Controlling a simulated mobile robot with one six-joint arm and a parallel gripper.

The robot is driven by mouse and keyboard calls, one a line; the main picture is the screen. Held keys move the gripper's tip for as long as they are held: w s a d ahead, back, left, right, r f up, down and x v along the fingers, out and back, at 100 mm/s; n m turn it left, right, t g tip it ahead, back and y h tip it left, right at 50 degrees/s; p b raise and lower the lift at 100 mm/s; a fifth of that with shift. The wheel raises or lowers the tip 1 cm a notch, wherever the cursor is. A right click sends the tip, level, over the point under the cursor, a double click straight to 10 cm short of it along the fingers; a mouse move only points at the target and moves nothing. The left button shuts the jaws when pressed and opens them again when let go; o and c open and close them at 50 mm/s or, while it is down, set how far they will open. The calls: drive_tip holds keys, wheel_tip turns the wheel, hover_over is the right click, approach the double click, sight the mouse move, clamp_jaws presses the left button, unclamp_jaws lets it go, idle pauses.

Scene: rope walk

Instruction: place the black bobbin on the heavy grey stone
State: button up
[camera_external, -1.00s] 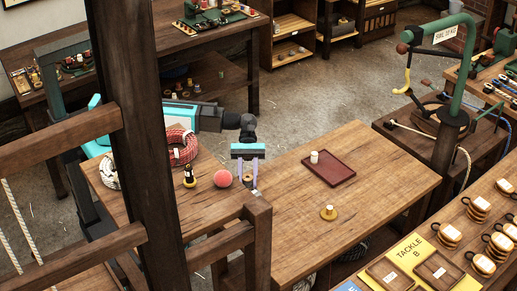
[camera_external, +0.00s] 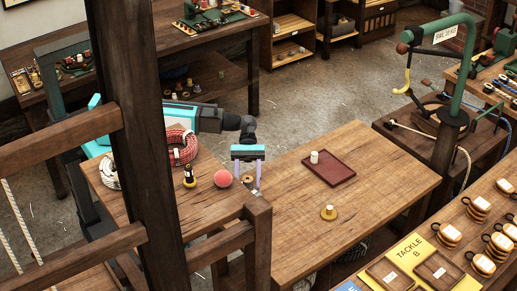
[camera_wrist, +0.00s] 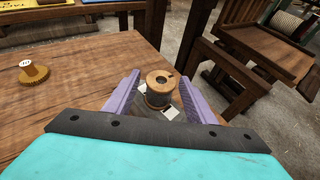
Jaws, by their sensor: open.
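The black bobbin, a wooden-ended spool with dark winding (camera_wrist: 158,90), stands upright between my fingers in the wrist view. It also shows small in the external view (camera_external: 249,181). Under it is a dark grey surface with white labels, which looks like the grey stone (camera_wrist: 156,116); the bobbin appears to rest on it, though the contact is partly hidden. My gripper (camera_wrist: 158,100) is open, with one purple finger on each side of the bobbin and gaps showing. In the external view my gripper (camera_external: 248,178) points down at the near edge of the table.
A red ball (camera_external: 222,178) and a dark bottle (camera_external: 189,177) stand left of my gripper. A red rope coil (camera_external: 183,147) lies behind. A wooden post (camera_external: 259,235) stands in front.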

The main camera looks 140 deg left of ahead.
drive_tip(key=shift+a+r, duration=0.1)
drive_tip(key=shift+r, duration=0.1)
drive_tip(key=b+v, duration=0.1)
drive_tip(key=v, duration=1.1)
drive_tip(key=shift+w, duration=0.1)
idle(0.5)
